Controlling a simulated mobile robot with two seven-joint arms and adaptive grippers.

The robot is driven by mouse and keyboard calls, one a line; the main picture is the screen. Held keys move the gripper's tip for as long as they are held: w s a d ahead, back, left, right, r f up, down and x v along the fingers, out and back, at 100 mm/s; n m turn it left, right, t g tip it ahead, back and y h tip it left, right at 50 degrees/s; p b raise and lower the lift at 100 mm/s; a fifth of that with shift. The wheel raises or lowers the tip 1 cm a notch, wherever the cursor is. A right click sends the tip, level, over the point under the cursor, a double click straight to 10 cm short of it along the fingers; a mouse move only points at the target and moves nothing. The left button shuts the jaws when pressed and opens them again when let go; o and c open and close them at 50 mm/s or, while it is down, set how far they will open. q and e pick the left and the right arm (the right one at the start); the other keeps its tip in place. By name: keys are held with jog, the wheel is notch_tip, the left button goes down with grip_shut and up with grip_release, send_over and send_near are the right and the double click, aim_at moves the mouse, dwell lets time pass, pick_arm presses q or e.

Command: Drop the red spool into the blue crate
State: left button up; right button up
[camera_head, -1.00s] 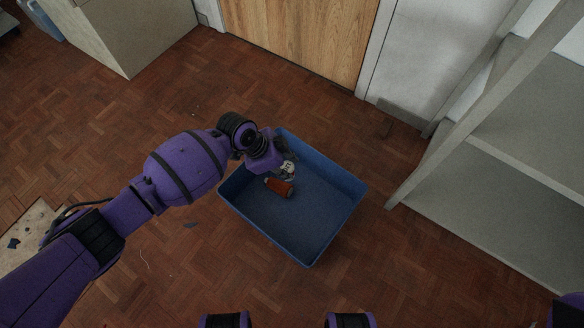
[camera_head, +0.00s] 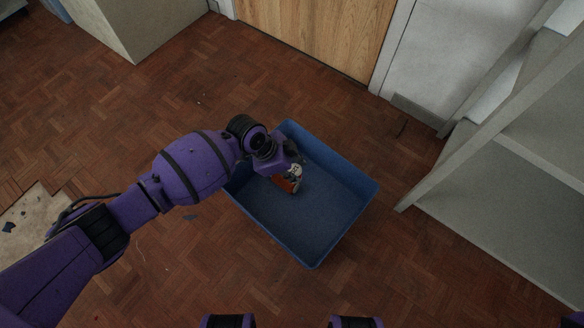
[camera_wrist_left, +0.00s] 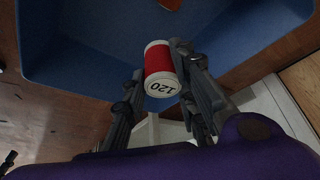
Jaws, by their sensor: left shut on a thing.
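The red spool (camera_wrist_left: 158,59) has white ends, one marked "120". It sits between the two fingers of my left gripper (camera_wrist_left: 157,60) in the left wrist view, and the gripper is shut on it. In the head view the spool's pale end (camera_head: 296,171) shows at my left gripper (camera_head: 297,178), over the back left part of the blue crate (camera_head: 344,207). The spool appears held above the crate's floor; the exact height is hard to tell. The crate (camera_wrist_left: 90,45) also fills the upper part of the left wrist view. My right gripper is out of view.
An orange-red object (camera_head: 284,185) lies in the crate below the gripper, partly covered; its edge shows in the wrist view (camera_wrist_left: 171,3). A grey shelf unit (camera_head: 480,200) stands at the right. A wooden door (camera_head: 310,30) is behind. The parquet floor around the crate is mostly clear.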

pick_arm(q)
jog(key=o, duration=1.1)
jog(key=v, duration=1.2)
